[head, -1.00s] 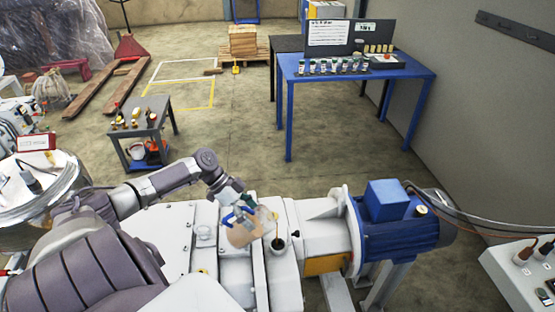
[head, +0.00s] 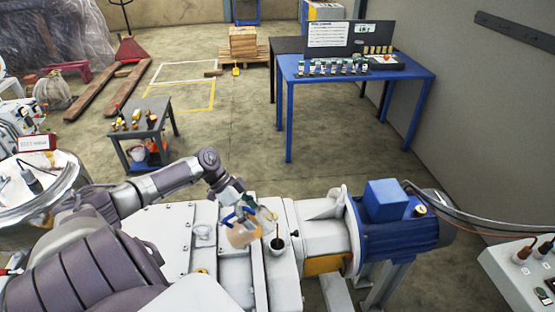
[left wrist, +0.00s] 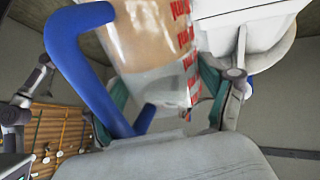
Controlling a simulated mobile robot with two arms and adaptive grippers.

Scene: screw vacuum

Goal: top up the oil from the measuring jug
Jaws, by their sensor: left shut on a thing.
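The measuring jug (head: 241,236) is clear with a blue handle and tan oil inside. It is tilted to the right over the white machine (head: 180,222). A thin brown line, apparently oil, runs between its lip and the dark filler opening (head: 277,243). In the left wrist view the jug (left wrist: 150,45) shows red markings, and its handle (left wrist: 80,70) stands on the left. My left gripper (left wrist: 165,100) is shut on the jug; its exact grip is partly hidden. It also shows in the head view (head: 238,203). My right gripper is not in view.
A blue motor (head: 385,220) adjoins the machine on the right. A small clear cup-like part (head: 203,232) sits left of the jug. A grey cart (head: 150,130) and a blue table (head: 355,75) with several bottles stand behind. The floor between them is clear.

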